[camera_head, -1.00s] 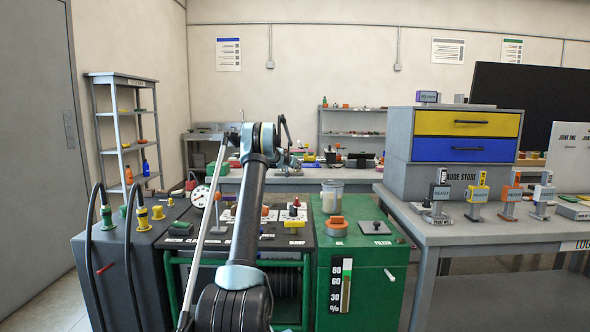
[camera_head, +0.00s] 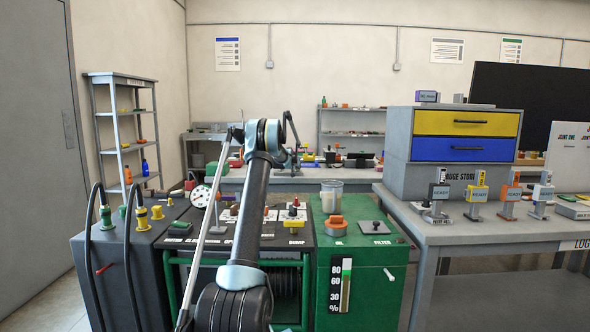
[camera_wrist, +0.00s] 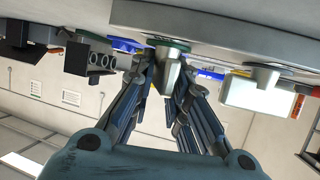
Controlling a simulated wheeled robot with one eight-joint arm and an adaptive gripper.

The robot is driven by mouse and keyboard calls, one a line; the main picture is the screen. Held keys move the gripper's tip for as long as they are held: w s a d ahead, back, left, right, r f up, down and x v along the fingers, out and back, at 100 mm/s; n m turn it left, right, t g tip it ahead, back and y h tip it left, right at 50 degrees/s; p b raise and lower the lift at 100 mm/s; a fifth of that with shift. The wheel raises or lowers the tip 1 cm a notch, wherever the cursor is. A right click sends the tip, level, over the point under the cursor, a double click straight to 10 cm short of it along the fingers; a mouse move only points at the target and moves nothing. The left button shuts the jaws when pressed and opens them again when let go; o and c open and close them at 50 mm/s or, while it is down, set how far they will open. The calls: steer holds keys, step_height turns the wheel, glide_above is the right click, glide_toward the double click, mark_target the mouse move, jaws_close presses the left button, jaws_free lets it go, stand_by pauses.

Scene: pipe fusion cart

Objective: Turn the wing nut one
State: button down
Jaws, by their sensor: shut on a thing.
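My gripper (camera_wrist: 165,62) shows in the wrist view with its dark jointed fingers on either side of a grey tapered metal piece (camera_wrist: 167,80). It is shut on this piece, which meets a green round base (camera_wrist: 168,45) under a grey surface in this tilted, upside-down view. I cannot tell for sure whether the piece is wing nut one. In the head view my arm reaches over the cart toward the back bench, and its far end is small and partly hidden behind the arm.
In the wrist view a white block (camera_wrist: 255,95) is to the right and a black block (camera_wrist: 90,60) to the left. In the head view a green cabinet (camera_head: 375,285) and a grey table (camera_head: 450,236) with gauges stand to the right. The back bench (camera_head: 345,176) holds several small items.

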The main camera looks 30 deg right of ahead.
steer(key=shift+w+a+n+t+y, duration=0.1)
steer(key=shift+n+t+y, duration=0.6)
steer(key=shift+n+y, duration=0.15)
steer(key=shift+a+n+t+y, duration=0.1)
steer(key=shift+n+t+y, duration=0.7)
steer(key=shift+n+y, duration=0.7)
steer(key=shift+n+t+y, duration=0.4)
steer(key=shift+n+y, duration=2.35)
steer(key=shift+y, duration=0.5)
stand_by(0.7)
steer(key=c, duration=1.7)
jaws_free()
steer(key=shift+s+d+r, duration=0.1)
steer(key=shift+s+d, duration=0.1)
steer(key=shift+s, duration=0.1)
steer(key=v, duration=1.1)
steer(key=shift+s, duration=0.1)
